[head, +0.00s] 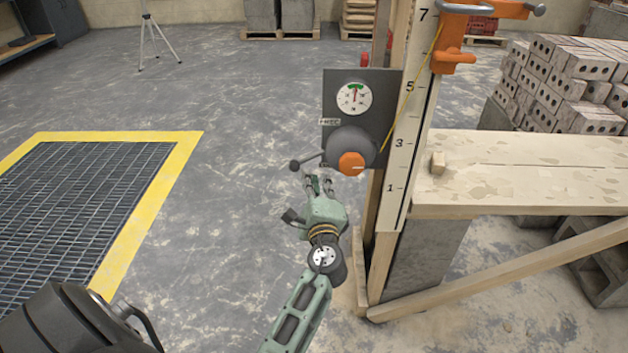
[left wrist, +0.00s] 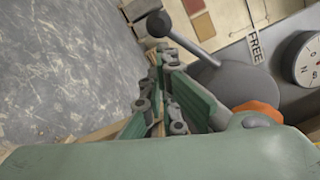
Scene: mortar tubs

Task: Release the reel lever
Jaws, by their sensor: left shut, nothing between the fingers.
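The reel (head: 343,143) is a grey disc on a dark panel (head: 334,88), with an orange knob (head: 351,164) at its front. Its lever (head: 309,159) sticks out to the left and slightly down, ending in a dark ball (head: 295,165). My left gripper (head: 319,181) is shut and empty just below the lever. In the left wrist view the lever ball (left wrist: 158,23) and its arm are just beyond my fingertips (left wrist: 160,62); I cannot tell whether they touch. The FREE label (left wrist: 256,45) is above the reel. My right gripper is not in view.
A gauge (head: 354,97) tops the panel, its needle pointing up toward a green band. A yellow line (head: 413,85) runs from an orange clamp (head: 453,55) on the numbered post (head: 407,140) down to the reel. A wooden bench (head: 530,150) stands right.

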